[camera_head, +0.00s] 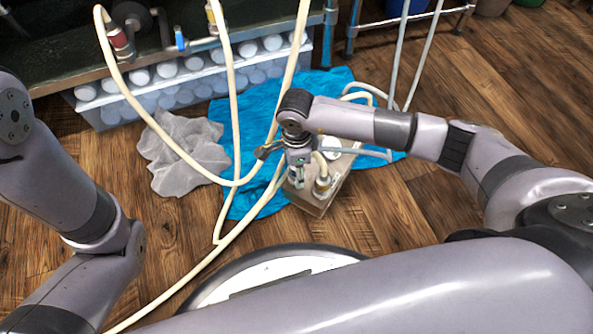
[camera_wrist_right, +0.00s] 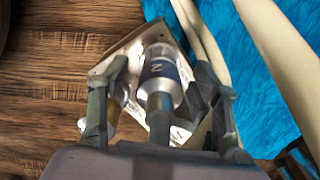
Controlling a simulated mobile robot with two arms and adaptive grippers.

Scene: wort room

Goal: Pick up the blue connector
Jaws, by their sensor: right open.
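A connector (camera_wrist_right: 160,76) with a blue-grey band marked "2" stands on a pale metal box (camera_wrist_right: 118,58) in the right wrist view. My right gripper (camera_wrist_right: 158,92) is open, with its fingers on either side of this connector; I cannot tell whether they touch it. In the head view my right gripper (camera_head: 297,182) points down over the left part of the box (camera_head: 315,208) and largely hides the connector. Another connector with a yellowish band (camera_head: 322,184) stands beside it on the box. My left arm enters at the left, but its gripper is out of view.
Cream hoses (camera_head: 232,110) run down across the floor, some close to the box. A blue cloth (camera_head: 245,205) lies under the box, with a grey cloth (camera_head: 180,160) to its left. A bin of white-capped bottles (camera_head: 110,112) and a shelf with a red fitting (camera_head: 118,38) stand behind.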

